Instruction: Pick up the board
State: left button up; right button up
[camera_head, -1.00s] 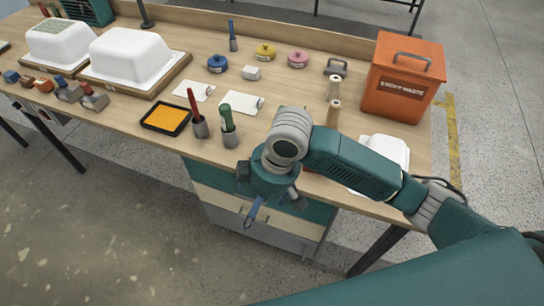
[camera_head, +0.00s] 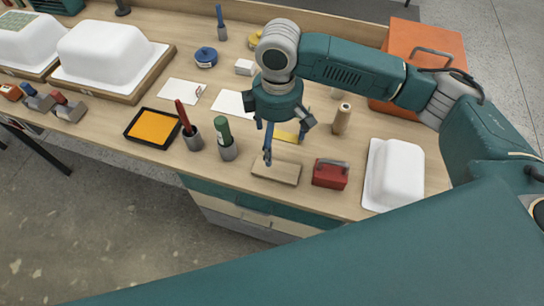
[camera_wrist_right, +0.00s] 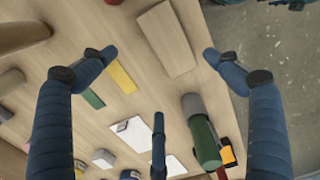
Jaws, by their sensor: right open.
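The board (camera_head: 276,171) is a small, flat, light wood piece lying on the workbench near its front edge, left of a red block. It also shows in the right wrist view as a pale rectangle (camera_wrist_right: 167,38) at the upper middle. My right gripper (camera_head: 268,152) points down over the bench, with its blue fingers at or just above the board's far side in the head view. In the right wrist view its fingers (camera_wrist_right: 158,58) are spread wide with nothing between them. I cannot tell the exact height above the board. My left gripper is not in view.
A grey cup with a green-handled tool (camera_head: 226,142) stands to the left. A yellow strip (camera_head: 289,136) lies behind. An orange bin (camera_head: 425,55) stands farther back.

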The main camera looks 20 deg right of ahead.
send_over(278, 165)
notch_tip(278, 165, down, 4)
jog(key=shift+w+f, duration=0.1)
jog(key=shift+f+p, duration=0.25)
jog(key=shift+p, duration=0.1)
notch_tip(278, 165, down, 5)
jog(key=shift+r+p, duration=0.1)
jog(key=shift+p, duration=0.45)
jog(key=c, duration=1.2)
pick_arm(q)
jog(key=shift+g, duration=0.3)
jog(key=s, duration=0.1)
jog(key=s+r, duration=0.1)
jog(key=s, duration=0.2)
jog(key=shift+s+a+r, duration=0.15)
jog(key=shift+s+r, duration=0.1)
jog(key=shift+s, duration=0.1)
pick_arm(e)
jog(key=shift+c, duration=0.7)
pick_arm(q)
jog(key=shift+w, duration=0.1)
pick_arm(e)
jog(key=shift+r, duration=0.1)
